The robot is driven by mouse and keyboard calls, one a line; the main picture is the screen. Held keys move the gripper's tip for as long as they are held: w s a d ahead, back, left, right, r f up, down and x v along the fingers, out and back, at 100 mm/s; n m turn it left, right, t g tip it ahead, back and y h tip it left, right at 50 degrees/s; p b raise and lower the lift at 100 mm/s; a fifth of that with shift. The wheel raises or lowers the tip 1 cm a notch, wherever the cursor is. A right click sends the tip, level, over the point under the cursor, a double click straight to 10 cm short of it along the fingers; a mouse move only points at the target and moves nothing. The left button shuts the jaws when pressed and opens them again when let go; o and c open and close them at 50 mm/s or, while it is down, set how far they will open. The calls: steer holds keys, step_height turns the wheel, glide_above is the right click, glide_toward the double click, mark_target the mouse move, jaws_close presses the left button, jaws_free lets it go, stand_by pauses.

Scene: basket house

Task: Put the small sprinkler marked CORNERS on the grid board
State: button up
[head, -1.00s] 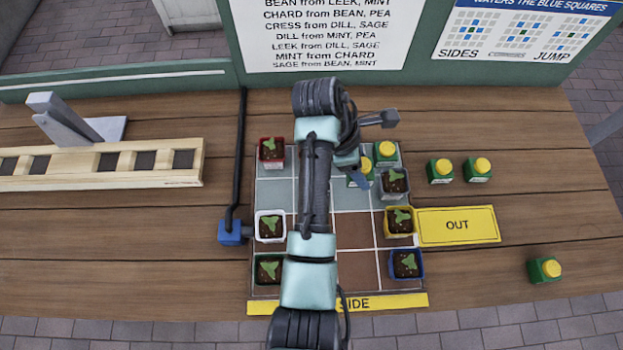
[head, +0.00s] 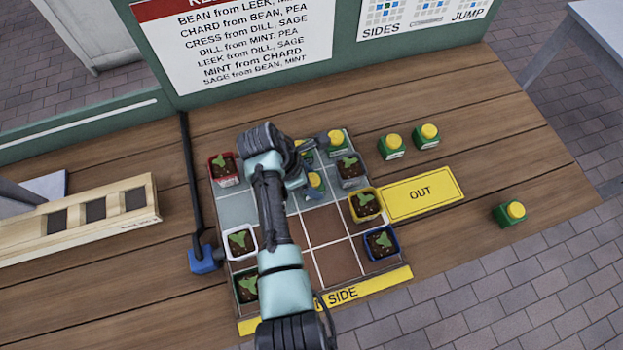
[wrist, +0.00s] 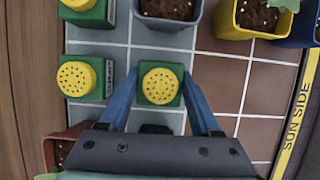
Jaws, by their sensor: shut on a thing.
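My gripper (wrist: 160,78) is shut on a green sprinkler with a yellow dotted cap (wrist: 160,88), one blue finger on each side. In the head view the held sprinkler (head: 314,182) shows beside my arm, over the grid board (head: 325,224). It appears upright over a grey cell; I cannot tell whether it touches the board. Two like sprinklers stand on the board close by, one left of it in the wrist view (wrist: 77,79) and one at the upper left (wrist: 88,10). No marking, such as CORNERS, is readable on any sprinkler.
Potted seedlings stand on the board: red (head: 224,168), grey (head: 350,169), yellow (head: 365,206), blue (head: 381,242), white (head: 240,243) and green (head: 246,288). Three sprinklers stand off the board, including one at the right (head: 510,212). A yellow OUT plate (head: 421,194) adjoins the board.

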steer(key=o, duration=1.5)
steer(key=shift+f, duration=0.1)
steer(key=v, duration=1.2)
steer(key=shift+p, duration=0.4)
